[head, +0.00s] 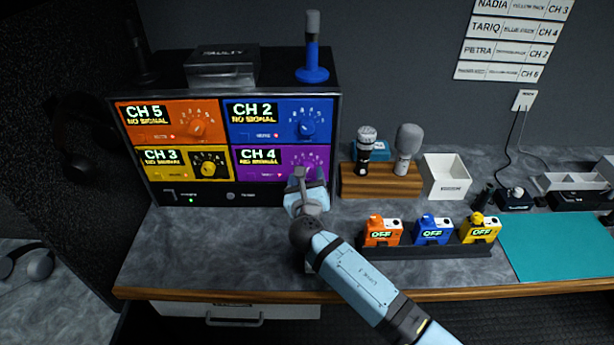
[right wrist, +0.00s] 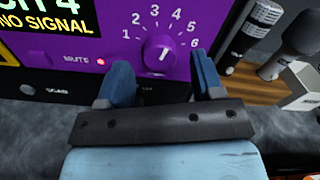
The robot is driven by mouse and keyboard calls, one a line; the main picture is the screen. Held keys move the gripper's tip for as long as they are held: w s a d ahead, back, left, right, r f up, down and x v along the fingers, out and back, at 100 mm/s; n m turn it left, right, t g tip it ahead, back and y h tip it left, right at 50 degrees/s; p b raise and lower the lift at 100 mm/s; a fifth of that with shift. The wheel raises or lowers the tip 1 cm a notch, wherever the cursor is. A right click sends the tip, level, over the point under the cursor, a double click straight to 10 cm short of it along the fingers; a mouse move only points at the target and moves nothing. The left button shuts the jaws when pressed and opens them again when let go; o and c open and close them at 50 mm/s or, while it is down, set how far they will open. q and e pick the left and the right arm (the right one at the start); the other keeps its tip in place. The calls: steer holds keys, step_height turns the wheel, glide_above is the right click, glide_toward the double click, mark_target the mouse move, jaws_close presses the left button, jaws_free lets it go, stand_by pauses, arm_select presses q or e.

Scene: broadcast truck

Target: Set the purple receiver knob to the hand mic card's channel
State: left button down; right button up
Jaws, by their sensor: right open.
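The purple receiver (head: 270,155) is at the lower right of the rack; its display reads CH 4, NO SIGNAL. My right gripper (head: 307,178) is open in front of the purple receiver. In the right wrist view its blue fingers (right wrist: 163,75) stand either side of the knob, apparently short of it. The bottom wall card (head: 498,71) appears to read CH 6; its small name is hard to read. My left gripper is out of view.
Orange, blue and yellow receivers (head: 172,123) share the rack. A wooden mic stand (head: 378,185) with two mics is just right of my gripper. Several bodypacks sit in a black tray (head: 430,250).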

steer(key=shift+w, duration=0.4)
steer(key=shift+c, duration=0.4)
steer(key=c, duration=0.8)
steer(key=shift+c, duration=0.2)
